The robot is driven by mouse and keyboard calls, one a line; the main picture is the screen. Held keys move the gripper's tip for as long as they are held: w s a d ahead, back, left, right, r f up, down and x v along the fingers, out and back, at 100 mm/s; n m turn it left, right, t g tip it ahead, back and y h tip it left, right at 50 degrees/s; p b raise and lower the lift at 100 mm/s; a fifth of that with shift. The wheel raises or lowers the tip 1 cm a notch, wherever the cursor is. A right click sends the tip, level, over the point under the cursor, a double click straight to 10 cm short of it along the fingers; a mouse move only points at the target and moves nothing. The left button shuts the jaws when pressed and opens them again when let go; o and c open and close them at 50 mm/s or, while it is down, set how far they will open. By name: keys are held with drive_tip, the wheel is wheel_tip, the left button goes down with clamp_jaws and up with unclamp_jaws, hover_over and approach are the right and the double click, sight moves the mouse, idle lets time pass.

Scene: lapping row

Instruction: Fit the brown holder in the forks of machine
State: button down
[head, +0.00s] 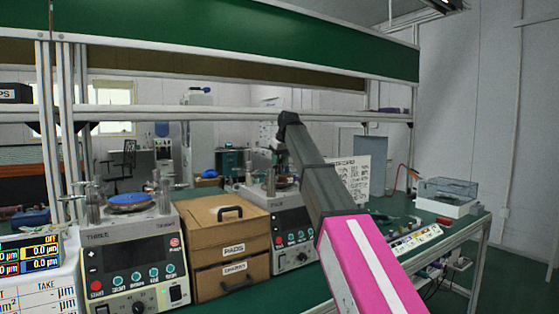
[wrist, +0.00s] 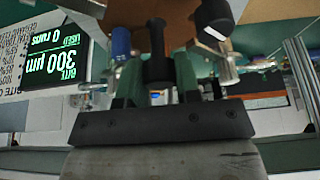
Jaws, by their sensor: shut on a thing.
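In the wrist view my gripper (wrist: 158,72) is shut on a black stem (wrist: 157,45) with a wider collar, held upright between two dark green fingers. A patch of brown (wrist: 180,12) shows behind the stem's top; I cannot tell whether it belongs to the brown holder. In the head view my arm reaches over the right machine (head: 292,238), whose round top is partly hidden; my gripper's tips do not show clearly there. The left machine (head: 134,255), marked THREE, has a blue disc and metal posts on top. Whether the forks hold anything is unclear.
A brown box with drawers (head: 226,245), one marked PADS, stands between the machines. A display (head: 30,252) is at the far left. A clear-lidded case (head: 447,195) is at the right end of the green bench. A lit 300 µm readout (wrist: 62,50) shows in the wrist view.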

drive_tip(key=shift+f, duration=0.15)
drive_tip(key=c, duration=0.7)
unclamp_jaws()
drive_tip(key=shift+c, duration=0.2)
drive_tip(key=v, duration=1)
drive_tip(key=shift+r, duration=0.35)
drive_tip(key=shift+s, duration=0.15)
